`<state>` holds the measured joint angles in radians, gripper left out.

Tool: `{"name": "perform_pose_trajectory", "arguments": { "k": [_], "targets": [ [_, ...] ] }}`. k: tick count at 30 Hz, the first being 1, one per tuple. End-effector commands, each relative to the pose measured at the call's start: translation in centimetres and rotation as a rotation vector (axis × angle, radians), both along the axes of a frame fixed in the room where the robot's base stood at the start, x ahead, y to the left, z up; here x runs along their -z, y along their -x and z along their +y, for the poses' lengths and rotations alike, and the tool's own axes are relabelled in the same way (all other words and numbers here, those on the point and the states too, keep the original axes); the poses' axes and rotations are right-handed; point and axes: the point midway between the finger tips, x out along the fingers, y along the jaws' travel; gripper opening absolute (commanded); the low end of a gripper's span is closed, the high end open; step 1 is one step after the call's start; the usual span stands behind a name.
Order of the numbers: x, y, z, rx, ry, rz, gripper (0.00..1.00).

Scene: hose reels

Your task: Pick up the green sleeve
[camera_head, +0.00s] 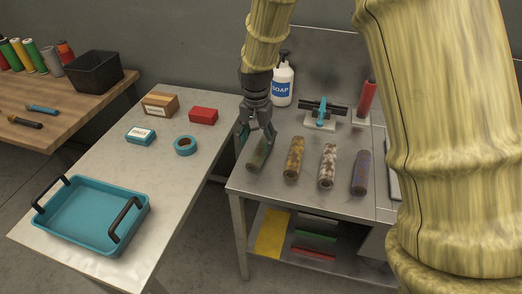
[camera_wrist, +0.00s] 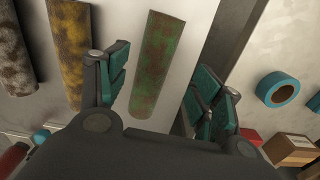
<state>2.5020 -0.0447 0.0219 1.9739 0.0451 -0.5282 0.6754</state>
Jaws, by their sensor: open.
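The green sleeve (camera_head: 259,154) is a worn, rust-mottled tube lying on the metal workbench near its left edge, the leftmost in a row of sleeves. In the wrist view the green sleeve (camera_wrist: 158,62) shows between the two finger pads, with clear space on either side. My gripper (camera_head: 257,137) is open just above the sleeve and points down, partly hiding its far end. In the wrist view my gripper (camera_wrist: 163,92) holds nothing, and its teal-padded fingers are spread apart.
A yellow-brown sleeve (camera_head: 294,157), a white-brown sleeve (camera_head: 328,165) and a purple-blue sleeve (camera_head: 361,172) lie to the right. A soap bottle (camera_head: 282,85) stands behind. The pale left table holds a teal tray (camera_head: 85,210), teal tape (camera_head: 185,146) and boxes. A gap separates the tables.

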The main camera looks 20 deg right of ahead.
Motion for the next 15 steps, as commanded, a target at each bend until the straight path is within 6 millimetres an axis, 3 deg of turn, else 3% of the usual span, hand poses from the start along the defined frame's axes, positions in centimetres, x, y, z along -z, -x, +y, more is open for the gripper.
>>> {"name": "perform_pose_trajectory", "arguments": {
  "k": [7, 15],
  "targets": [
    [1.1, 0.3, -0.2, 0.002, 0.0, 0.001, 0.66],
    [4.3, 0.8, -0.2, 0.005, -0.001, 0.001, 0.66]
  ]
}}
